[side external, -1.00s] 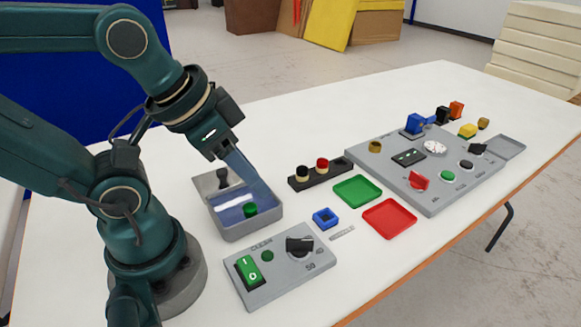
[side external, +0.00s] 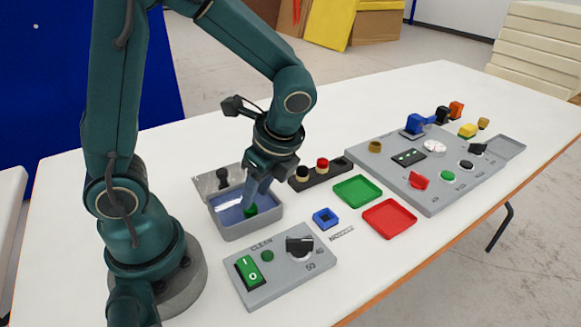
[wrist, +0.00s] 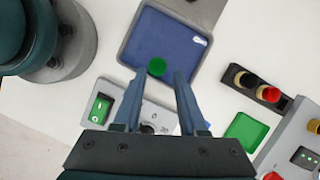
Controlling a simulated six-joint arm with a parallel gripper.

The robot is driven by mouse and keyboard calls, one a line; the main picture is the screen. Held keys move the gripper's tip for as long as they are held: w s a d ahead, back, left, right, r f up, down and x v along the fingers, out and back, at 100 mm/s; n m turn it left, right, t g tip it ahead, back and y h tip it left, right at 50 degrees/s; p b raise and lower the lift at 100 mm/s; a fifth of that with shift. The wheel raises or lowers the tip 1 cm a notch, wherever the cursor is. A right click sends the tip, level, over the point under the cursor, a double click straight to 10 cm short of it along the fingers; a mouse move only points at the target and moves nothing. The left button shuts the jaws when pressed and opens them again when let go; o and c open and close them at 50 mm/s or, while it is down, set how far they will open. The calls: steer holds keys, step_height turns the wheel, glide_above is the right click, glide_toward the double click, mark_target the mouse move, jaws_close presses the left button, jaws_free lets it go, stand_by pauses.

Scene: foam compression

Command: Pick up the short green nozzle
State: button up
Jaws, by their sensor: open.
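The short green nozzle (side external: 250,211) stands in the blue-lined grey tray (side external: 254,230), near its front side. In the wrist view the nozzle (wrist: 156,67) shows as a round green top just beyond and between my fingertips. My gripper (side external: 256,194) is open, pointing down over the tray close to the nozzle. In the wrist view my gripper (wrist: 158,78) has a finger on either side below the nozzle, with nothing held. I cannot tell the exact height of the fingertips above the nozzle.
A grey panel (side external: 280,284) with a green switch and black knob lies in front of the tray. A black holder (side external: 318,175) with two nozzles stands behind right. A small blue box (side external: 325,218), green tray (side external: 358,190) and red tray (side external: 389,218) lie to the right.

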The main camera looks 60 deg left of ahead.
mark_target(251, 214)
steer(key=shift+s+f, duration=0.15)
steer(key=shift+f, duration=0.15)
steer(key=shift+x, duration=2.4)
jaws_close()
